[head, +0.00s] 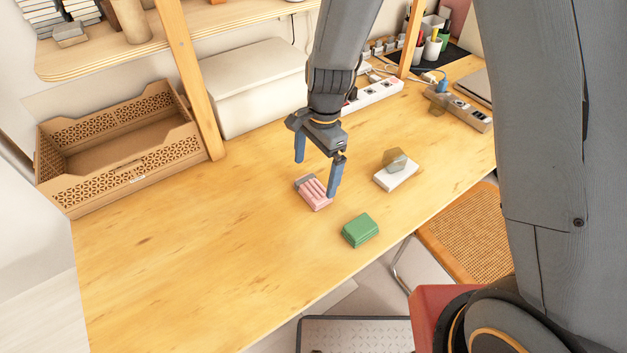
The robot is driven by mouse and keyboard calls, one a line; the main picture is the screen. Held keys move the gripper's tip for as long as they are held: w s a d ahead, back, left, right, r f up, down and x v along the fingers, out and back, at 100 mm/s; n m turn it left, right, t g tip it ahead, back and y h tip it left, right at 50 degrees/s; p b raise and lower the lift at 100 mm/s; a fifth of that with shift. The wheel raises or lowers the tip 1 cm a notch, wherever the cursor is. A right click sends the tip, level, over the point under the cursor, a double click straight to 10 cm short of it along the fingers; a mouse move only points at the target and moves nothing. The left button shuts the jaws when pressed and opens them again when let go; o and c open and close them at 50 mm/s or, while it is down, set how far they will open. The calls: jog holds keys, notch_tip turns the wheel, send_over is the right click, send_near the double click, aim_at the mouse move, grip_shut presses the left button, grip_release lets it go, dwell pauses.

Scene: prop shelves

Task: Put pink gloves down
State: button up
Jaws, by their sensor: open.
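The pink gloves (314,196) lie as a small bundle on the wooden table (200,250), with a greyish part at the upper left end. My gripper (319,177) is just above and around the bundle with its two blue fingers apart. The right finger overlaps the bundle's right edge in the picture. I cannot tell whether a finger touches it.
A green block-like item (360,230) lies to the front right. A white block (397,176) with a brownish piece on it lies to the right. A brown crate (130,190) and a white box (258,95) stand behind. The table's left front is clear.

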aim_at(318, 184)
notch_tip(318, 184, up, 7)
jog(key=b, duration=0.1)
jog(key=s+d+r+n, duration=0.1)
jog(key=s+d+n, duration=0.2)
jog(key=d, duration=0.3)
jog(key=s+d+r+n+t, duration=0.1)
jog(key=s+d+r+n, duration=0.1)
jog(key=d, duration=0.5)
jog(key=s+d+r+n+t+h, duration=0.1)
jog(key=s+d+r+n, duration=0.1)
jog(key=s+d+n, duration=0.2)
jog(key=d+n, duration=0.1)
jog(key=d, duration=0.2)
jog(key=shift+s+d+n, duration=0.15)
jog(key=shift+d+n, duration=0.05)
jog(key=shift+n, duration=0.2)
jog(key=shift+f+b, duration=0.35)
jog(key=shift+b, duration=0.1)
